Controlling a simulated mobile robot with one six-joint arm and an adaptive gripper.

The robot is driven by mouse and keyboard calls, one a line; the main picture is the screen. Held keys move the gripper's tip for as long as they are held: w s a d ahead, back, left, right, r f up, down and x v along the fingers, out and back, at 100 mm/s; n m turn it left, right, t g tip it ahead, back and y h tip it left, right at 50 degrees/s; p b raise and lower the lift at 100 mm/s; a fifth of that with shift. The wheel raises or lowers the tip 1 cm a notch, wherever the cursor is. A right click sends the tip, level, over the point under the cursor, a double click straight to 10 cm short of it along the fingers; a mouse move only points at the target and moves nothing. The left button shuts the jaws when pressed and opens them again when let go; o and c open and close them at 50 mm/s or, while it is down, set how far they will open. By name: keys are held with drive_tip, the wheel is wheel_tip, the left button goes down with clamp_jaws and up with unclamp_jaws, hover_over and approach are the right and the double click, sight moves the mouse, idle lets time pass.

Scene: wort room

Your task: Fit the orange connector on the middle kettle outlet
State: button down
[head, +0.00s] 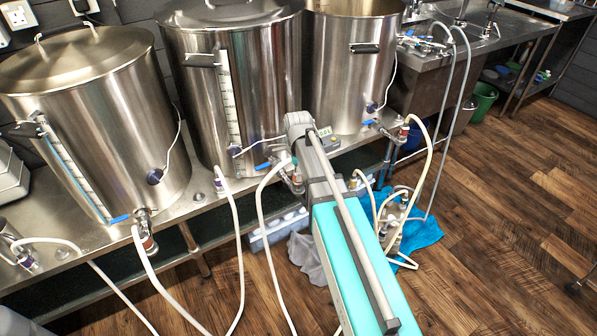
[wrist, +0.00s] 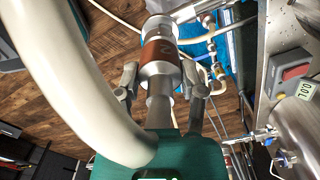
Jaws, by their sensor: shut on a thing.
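The middle kettle (head: 235,80) is a tall steel pot on the bench. Its outlet area has a blue valve handle (head: 263,166); my arm hides part of the outlet. In the wrist view my gripper (wrist: 162,88) has its fingers on both sides of a metal connector with an orange-brown band (wrist: 160,51), and is shut on it. A thick cream hose (wrist: 62,75) curves past on the left. In the head view my arm covers most of the gripper and connector. I cannot tell how the connector lies to the outlet.
The left kettle (head: 90,110) and right kettle (head: 350,75) stand on either side. Several cream hoses hang in front, one a loop at the right (head: 428,170). A blue cloth (head: 420,232) with fittings lies on the floor. The wooden floor at right (head: 520,220) is mostly free.

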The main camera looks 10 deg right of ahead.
drive_tip(key=shift+f+b, duration=0.85)
drive_tip(key=shift+f, duration=0.05)
idle(0.3)
drive_tip(key=shift+c, duration=0.6)
unclamp_jaws()
drive_tip(key=shift+r, duration=0.15)
wheel_tip(320, 180, up, 10)
drive_tip(key=p, duration=1)
wheel_tip(320, 180, up, 21)
drive_tip(key=p, duration=2.1)
drive_tip(key=shift+s+n, duration=0.35)
drive_tip(key=shift+n, duration=0.05)
drive_tip(key=shift+a, duration=0.1)
